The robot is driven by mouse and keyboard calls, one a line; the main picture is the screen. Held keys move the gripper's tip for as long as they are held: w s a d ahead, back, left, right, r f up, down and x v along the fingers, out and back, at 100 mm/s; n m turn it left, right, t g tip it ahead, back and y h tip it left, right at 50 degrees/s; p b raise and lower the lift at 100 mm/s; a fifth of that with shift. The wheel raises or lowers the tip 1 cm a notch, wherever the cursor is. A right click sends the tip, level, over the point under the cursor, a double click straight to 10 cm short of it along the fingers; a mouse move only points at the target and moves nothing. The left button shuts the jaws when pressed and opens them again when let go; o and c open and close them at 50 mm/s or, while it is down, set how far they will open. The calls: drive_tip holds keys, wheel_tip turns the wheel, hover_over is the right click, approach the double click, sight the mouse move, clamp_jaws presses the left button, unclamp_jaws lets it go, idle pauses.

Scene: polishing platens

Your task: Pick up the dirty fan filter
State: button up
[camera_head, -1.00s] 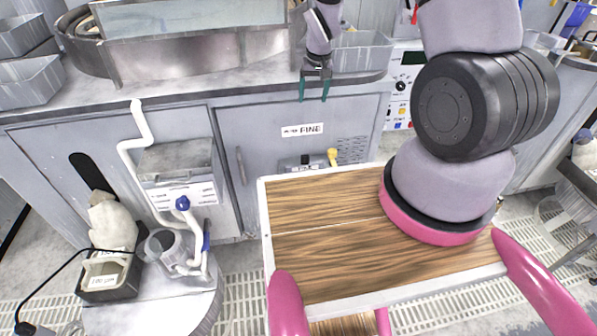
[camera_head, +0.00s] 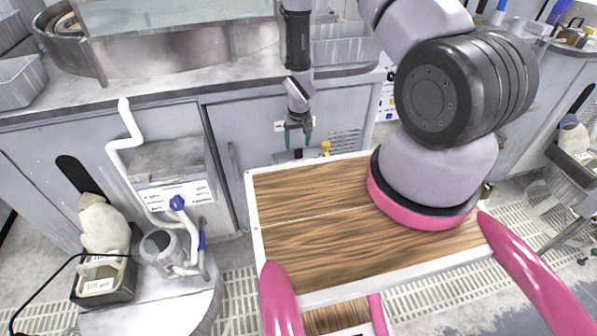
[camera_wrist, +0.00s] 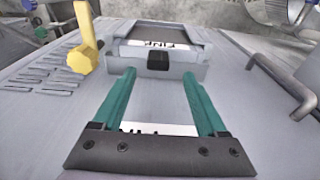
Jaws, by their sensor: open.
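In the wrist view, a grey holder (camera_wrist: 191,72) on the cabinet front has a dark slot with a framed panel inside, which appears to be the fan filter (camera_wrist: 128,47). The panel carries a lettered label, and a black tab sits at its near edge. I cannot tell how dirty it is. My gripper (camera_wrist: 160,80) is open and empty, its two green fingers pointing at the holder, with the black tab between their lines. In the head view, my gripper (camera_head: 299,142) hangs in front of the cabinet door, just above the holder (camera_head: 283,158), which is partly hidden.
A yellow knob (camera_wrist: 85,55) stands close beside the holder, near vent slits (camera_wrist: 45,78). A door handle (camera_wrist: 285,85) is on the other side. A counter (camera_head: 180,80) with a basin runs above the cabinet.

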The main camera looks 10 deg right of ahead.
sight(299, 149)
drive_tip(key=f, duration=0.4)
drive_tip(key=shift+d+f, duration=0.2)
drive_tip(key=shift+f, duration=0.1)
drive_tip(key=shift+c, duration=0.3)
clamp_jaws()
idle(0.9)
